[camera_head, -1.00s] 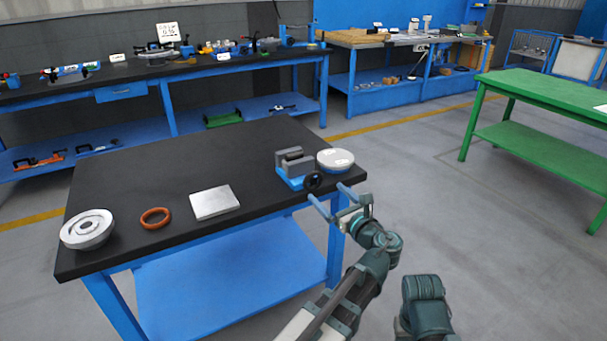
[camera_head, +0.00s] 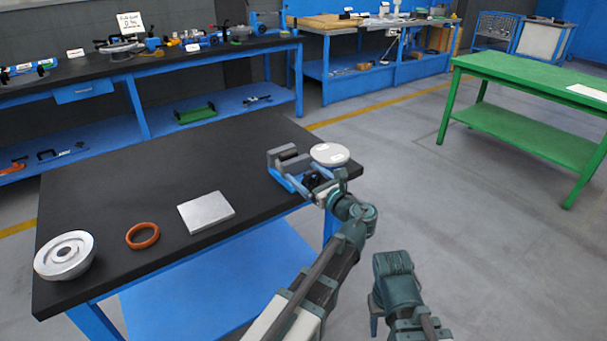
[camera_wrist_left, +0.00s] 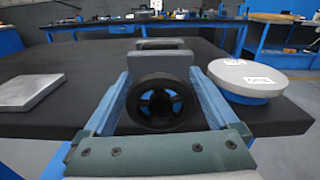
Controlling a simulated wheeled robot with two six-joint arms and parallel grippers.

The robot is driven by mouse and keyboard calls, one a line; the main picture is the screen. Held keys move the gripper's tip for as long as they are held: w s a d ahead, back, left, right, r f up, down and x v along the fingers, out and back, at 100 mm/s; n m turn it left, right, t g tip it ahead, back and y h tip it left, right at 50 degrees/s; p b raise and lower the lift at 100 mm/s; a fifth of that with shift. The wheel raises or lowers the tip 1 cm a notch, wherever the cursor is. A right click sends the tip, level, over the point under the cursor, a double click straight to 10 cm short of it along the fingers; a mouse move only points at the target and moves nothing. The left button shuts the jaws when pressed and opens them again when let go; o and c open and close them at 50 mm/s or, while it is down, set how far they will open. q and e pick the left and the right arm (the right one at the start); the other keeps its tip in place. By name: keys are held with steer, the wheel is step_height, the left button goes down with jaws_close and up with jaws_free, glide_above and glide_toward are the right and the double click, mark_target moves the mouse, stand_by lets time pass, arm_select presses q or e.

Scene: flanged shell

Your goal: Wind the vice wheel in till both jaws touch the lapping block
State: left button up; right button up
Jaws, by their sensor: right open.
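The vice (camera_head: 289,157) stands near the right end of the black table, with a blue base and grey jaws. Its black handwheel (camera_wrist_left: 160,102) faces my left gripper in the left wrist view. My left gripper (camera_head: 304,181) is open, with one blue finger on each side of the wheel; I cannot tell whether they touch it. It partly hides the wheel in the head view. A grey block shows between the jaws, but its edges and any gaps are too small to tell. My right gripper (camera_head: 374,312) is partly seen at the bottom, away from the table.
A round pale disc on a blue base (camera_head: 330,154) stands just right of the vice. A silver plate (camera_head: 206,211), an orange ring (camera_head: 142,235) and a flanged metal shell (camera_head: 65,255) lie to the left. A green table (camera_head: 530,80) stands far right.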

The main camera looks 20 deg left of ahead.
arm_select(q)
steer(key=c, duration=1)
steer(key=shift+n, duration=0.7)
steer(key=o, duration=1.2)
steer(key=shift+s+d, duration=0.1)
steer(key=shift+s, duration=0.05)
